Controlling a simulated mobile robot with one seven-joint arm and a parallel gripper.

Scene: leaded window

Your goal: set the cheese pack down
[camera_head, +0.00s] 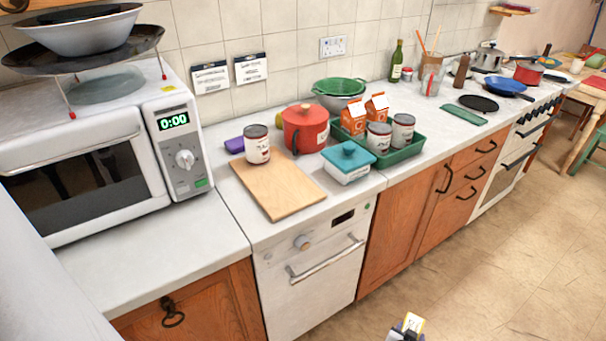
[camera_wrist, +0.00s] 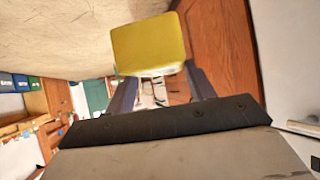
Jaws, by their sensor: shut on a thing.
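My gripper (camera_head: 406,331) shows at the bottom edge of the head view, low in front of the counter and above the floor. In the wrist view the cheese pack (camera_wrist: 149,45) is a yellow block held between the two dark fingers (camera_wrist: 160,88). It is in the air, apart from any surface. The rest of my gripper is cut off in the head view.
The counter holds a wooden board (camera_head: 272,190), a can (camera_head: 257,146), a red pot (camera_head: 305,128), a teal-lidded box (camera_head: 348,160) and a green tray (camera_head: 410,154) with cartons and cans. A microwave (camera_head: 90,165) stands left. Bare counter (camera_head: 150,250) lies before it; the board's front is clear.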

